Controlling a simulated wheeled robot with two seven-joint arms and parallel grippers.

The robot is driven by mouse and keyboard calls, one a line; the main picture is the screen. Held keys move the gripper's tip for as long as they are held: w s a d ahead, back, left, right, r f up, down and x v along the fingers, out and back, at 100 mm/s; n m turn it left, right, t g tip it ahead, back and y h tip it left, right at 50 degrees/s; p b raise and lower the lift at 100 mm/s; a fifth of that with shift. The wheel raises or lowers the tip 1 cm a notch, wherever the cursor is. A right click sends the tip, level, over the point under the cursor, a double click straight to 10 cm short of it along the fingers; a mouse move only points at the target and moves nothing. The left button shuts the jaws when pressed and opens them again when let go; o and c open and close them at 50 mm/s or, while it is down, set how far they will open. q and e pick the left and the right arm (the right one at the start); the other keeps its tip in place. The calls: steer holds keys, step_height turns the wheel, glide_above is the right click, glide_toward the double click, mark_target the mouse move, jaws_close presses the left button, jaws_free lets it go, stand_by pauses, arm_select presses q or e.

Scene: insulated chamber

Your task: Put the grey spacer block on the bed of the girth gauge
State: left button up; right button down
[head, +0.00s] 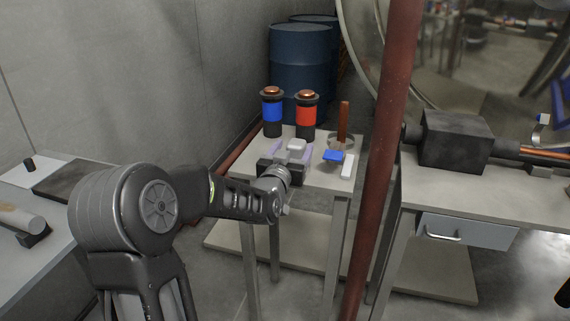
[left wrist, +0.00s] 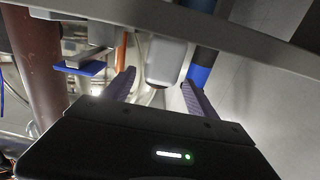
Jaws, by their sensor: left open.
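The pale grey block (head: 296,145), which looks like the spacer block, is on the small table. My left gripper (head: 293,153) is open, with one finger on each side of the block. In the left wrist view the block (left wrist: 166,62) shows between the spread fingertips (left wrist: 157,85), with gaps beside it; its underside contact is hidden. No bed is clearly identifiable as the girth gauge's. A brown upright with a ring (head: 344,122) and a blue piece (head: 333,156) stand to the right. My right gripper is not seen.
Blue-banded (head: 272,112) and red-banded (head: 306,116) canisters stand behind the block. A white piece (head: 347,167) lies near the right table edge. A thick red pipe (head: 391,130) rises between this table and the right workbench (head: 480,195). Blue drums (head: 300,70) stand behind.

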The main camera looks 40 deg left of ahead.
arm_select(q)
steer(key=v, duration=0.9)
steer(key=shift+o, duration=0.2)
